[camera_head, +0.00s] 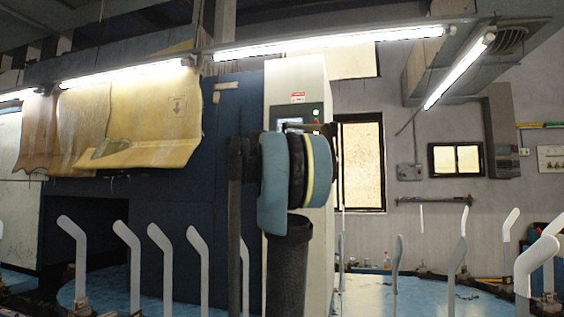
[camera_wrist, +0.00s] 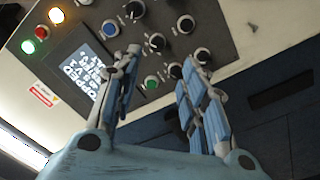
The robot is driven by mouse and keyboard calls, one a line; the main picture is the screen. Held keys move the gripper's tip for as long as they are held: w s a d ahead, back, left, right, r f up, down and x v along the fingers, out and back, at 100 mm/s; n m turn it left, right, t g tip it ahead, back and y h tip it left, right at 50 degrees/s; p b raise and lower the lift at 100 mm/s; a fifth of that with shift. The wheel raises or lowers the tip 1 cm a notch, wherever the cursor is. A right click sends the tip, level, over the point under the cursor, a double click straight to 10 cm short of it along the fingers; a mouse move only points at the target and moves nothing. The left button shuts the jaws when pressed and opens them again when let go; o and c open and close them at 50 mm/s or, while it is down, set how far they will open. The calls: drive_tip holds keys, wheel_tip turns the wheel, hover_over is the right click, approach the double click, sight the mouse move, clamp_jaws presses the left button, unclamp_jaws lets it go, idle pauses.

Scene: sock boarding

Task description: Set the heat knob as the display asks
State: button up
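The control panel (camera_wrist: 215,35) fills the top of the wrist view, seen tilted. Its lit display (camera_wrist: 88,72) has white lettering too slanted and small to read surely. Several knobs and buttons lie right of the display, among them a black knob (camera_wrist: 157,42), a blue-centred one (camera_wrist: 110,28) and a green one (camera_wrist: 152,82). I cannot tell which is the heat knob. My gripper (camera_wrist: 161,57) is open, its two blue-padded fingers apart in front of the panel, with nothing held. In the head view my arm hides most of the panel; the display (camera_head: 290,112) shows in part.
The panel is on a pale cabinet (camera_head: 296,75) beside a dark blue wall. Upright white sock boards (camera_head: 165,265) stand in rows on both sides on blue round tables (camera_head: 425,295). Yellowish cloth (camera_head: 150,115) hangs at left.

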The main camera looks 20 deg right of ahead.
drive_tip(key=shift+v, duration=0.95)
drive_tip(key=s+a+f+m+g+y, duration=0.1)
drive_tip(key=s+f+g, duration=0.2)
drive_tip(key=s+f, duration=0.6)
drive_tip(key=s+a+f+m+g+y, duration=0.15)
drive_tip(key=s+f, duration=0.35)
drive_tip(key=f, duration=0.9)
drive_tip(key=s+a+f+m+g, duration=0.1)
drive_tip(key=s+f+m+g, duration=0.15)
drive_tip(key=s+f, duration=0.65)
drive_tip(key=s+a+f+n+g+y, duration=0.1)
drive_tip(key=s+a+f, duration=0.4)
drive_tip(key=f, duration=0.6)
drive_tip(key=s+a+f+n+g+y, duration=0.1)
drive_tip(key=s+a+f+g+y, duration=0.2)
drive_tip(key=s+a+f, duration=0.3)
drive_tip(key=s+a+f+n+g+y, duration=0.1)
drive_tip(key=s+a+f+y, duration=0.3)
drive_tip(key=f, duration=1.2)
drive_tip(key=s+a, duration=0.1)
drive_tip(key=s, duration=0.3)
drive_tip(key=shift+s+a+f+g, duration=0.25)
drive_tip(key=shift+s+a+g, duration=0.05)
drive_tip(key=shift+s+g, duration=0.1)
